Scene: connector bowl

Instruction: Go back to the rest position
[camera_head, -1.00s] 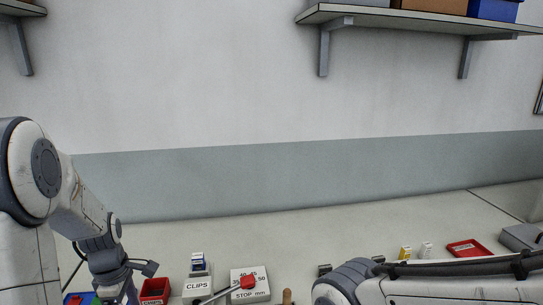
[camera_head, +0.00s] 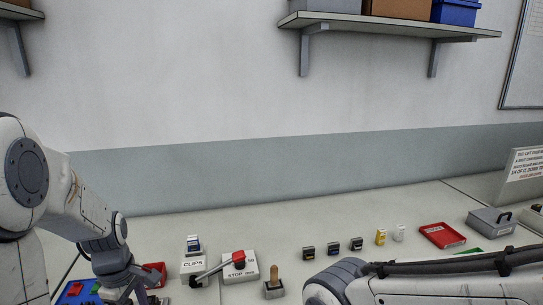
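My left arm comes in from the left and bends down to the bench. Its wrist is at the bottom edge, above a blue tray (camera_head: 75,292) with red and green pieces. The fingers of my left gripper are cut off by the picture's bottom edge. My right arm lies across the bottom right, and its gripper is out of the picture. No connector bowl can be made out.
On the bench stand a CLIPS box (camera_head: 193,268), a white STOP block (camera_head: 241,267) with a red-ended lever, a wooden-handled tool (camera_head: 275,282), small black blocks (camera_head: 332,249), a red tray (camera_head: 442,236) and a grey box (camera_head: 491,221). A shelf (camera_head: 390,28) hangs above.

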